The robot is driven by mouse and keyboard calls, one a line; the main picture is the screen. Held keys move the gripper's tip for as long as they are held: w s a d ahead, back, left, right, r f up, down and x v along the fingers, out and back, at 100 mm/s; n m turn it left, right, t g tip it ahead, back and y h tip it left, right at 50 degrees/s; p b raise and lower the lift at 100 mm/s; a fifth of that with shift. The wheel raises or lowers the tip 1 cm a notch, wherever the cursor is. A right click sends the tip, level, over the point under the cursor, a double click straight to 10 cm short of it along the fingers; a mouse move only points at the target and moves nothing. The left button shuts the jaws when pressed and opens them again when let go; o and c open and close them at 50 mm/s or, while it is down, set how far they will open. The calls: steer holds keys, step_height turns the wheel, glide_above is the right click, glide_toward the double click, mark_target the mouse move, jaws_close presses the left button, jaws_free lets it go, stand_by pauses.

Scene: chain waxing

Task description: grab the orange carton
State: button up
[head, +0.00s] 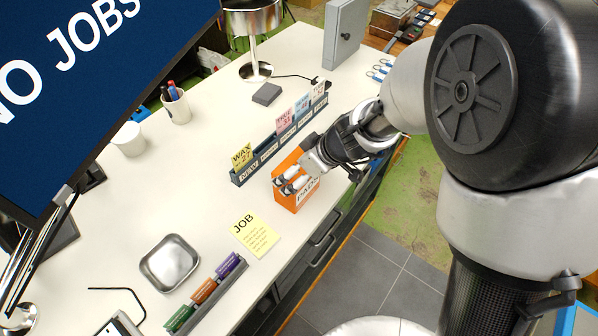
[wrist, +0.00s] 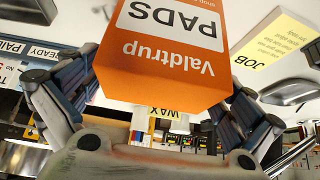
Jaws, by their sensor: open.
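The orange carton (head: 285,201), labelled PADS, stands upright on the white desk near its front edge. In the wrist view the carton (wrist: 160,70) fills the upper middle, with its text upside down and "Valdtrup" readable. The carton's far side is hidden.
A dark rack (head: 262,163) with coloured cards, including WAX, stands just behind the carton. A yellow JOB note (head: 256,236) lies to its left front. The desk centre is clear.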

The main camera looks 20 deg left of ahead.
steer(key=shift+a+f, duration=0.1)
steer(key=shift+c, duration=0.4)
steer(key=c, duration=0.9)
